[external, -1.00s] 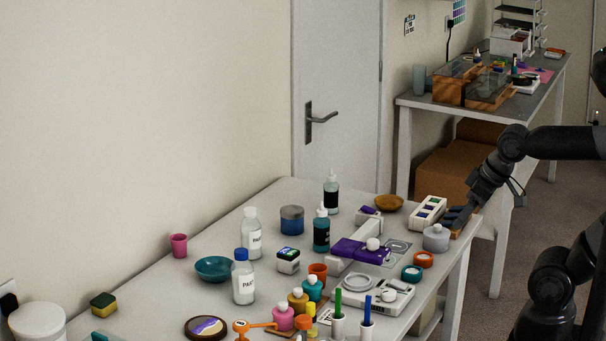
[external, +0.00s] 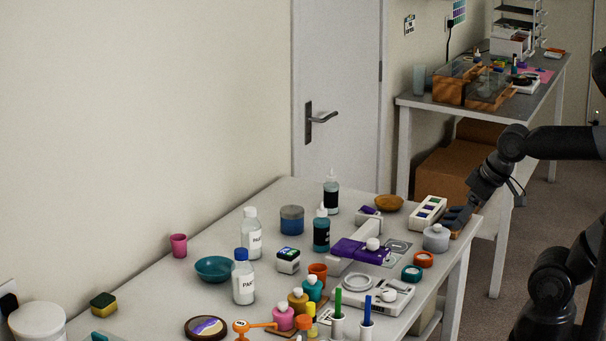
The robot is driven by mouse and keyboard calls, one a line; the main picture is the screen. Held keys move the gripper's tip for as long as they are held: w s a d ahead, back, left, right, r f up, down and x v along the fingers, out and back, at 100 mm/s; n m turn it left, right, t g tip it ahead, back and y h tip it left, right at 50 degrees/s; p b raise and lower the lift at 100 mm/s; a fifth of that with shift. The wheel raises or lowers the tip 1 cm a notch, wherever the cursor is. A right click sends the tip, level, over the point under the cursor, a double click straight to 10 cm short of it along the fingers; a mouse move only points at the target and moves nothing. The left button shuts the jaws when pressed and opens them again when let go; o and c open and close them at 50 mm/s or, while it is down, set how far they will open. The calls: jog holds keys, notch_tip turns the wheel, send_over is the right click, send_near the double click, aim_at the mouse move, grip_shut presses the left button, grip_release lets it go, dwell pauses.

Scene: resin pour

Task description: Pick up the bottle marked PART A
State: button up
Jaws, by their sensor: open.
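Two clear bottles with white labels stand upright on the left half of the grey table. The nearer bottle (external: 243,284) has a blue cap and its label starts "PAR"; the last letter is too small to read surely. The farther bottle (external: 251,238) has a white cap and a similar label, also not fully readable. My gripper (external: 455,219) is at the table's right edge, beside a grey round jar with a knob (external: 436,238), far to the right of both bottles. It is open, with nothing seen between its fingers.
Dark dropper bottles (external: 321,231), a blue jar (external: 292,220), a purple item (external: 360,251) and a scale (external: 372,291) lie between my gripper and the labelled bottles. A teal bowl (external: 214,268) sits beside them. Small pots and pens crowd the front.

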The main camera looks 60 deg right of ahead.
jog(key=t, duration=0.1)
send_over(242, 271)
jog(key=s+d, duration=0.2)
jog(key=s, duration=0.3)
notch_tip(242, 271, down, 6)
jog(key=x, duration=0.4)
jog(key=shift+a+f, duration=0.25)
jog(key=shift+f, duration=0.15)
jog(key=shift+w+d+r+x, duration=0.1)
jog(key=shift+x, duration=0.95)
jog(key=shift+w+d+r+x, duration=0.1)
jog(key=shift+w+x, duration=0.05)
jog(key=shift+x, duration=0.95)
jog(key=shift+w+d+r+x, duration=0.1)
jog(key=shift+x, duration=0.95)
jog(key=shift+c, duration=0.3)
